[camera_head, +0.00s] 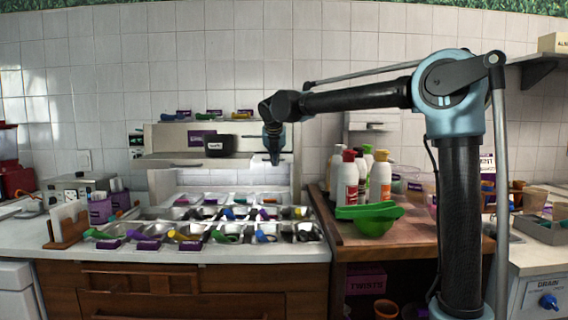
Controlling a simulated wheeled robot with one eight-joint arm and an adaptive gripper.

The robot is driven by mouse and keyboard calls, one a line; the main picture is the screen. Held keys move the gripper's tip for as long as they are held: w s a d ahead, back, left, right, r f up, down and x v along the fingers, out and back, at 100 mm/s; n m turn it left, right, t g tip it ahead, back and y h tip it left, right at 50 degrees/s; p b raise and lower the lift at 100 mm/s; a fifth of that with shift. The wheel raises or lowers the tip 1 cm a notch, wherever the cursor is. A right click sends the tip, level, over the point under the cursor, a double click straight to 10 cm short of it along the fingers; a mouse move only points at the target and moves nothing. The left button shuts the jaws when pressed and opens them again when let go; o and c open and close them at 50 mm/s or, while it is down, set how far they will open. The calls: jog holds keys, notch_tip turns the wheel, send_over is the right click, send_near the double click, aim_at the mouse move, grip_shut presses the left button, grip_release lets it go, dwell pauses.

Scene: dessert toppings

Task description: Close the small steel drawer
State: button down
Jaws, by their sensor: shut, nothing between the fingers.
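I cannot make out a small steel drawer with certainty. A small grey metal unit (70,187) stands on the counter at the left. It is too small in the picture to tell whether it has an open drawer. My gripper (274,160) points down in front of the white shelf, above the back right of the topping bins. Its fingers are shut and empty, well to the right of the metal unit.
Steel topping bins (229,237) with coloured scoop handles fill the middle of the counter (200,255). Several sauce bottles (349,180) and a green bowl (375,226) stand on the wooden top at right. A card holder (66,228) stands at front left.

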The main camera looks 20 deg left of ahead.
jog(key=w+a, duration=0.1)
jog(key=w, duration=0.1)
jog(key=w+a, duration=0.1)
jog(key=w, duration=0.1)
jog(key=w+a, duration=0.1)
jog(key=w, duration=0.2)
jog(key=shift+s, duration=0.1)
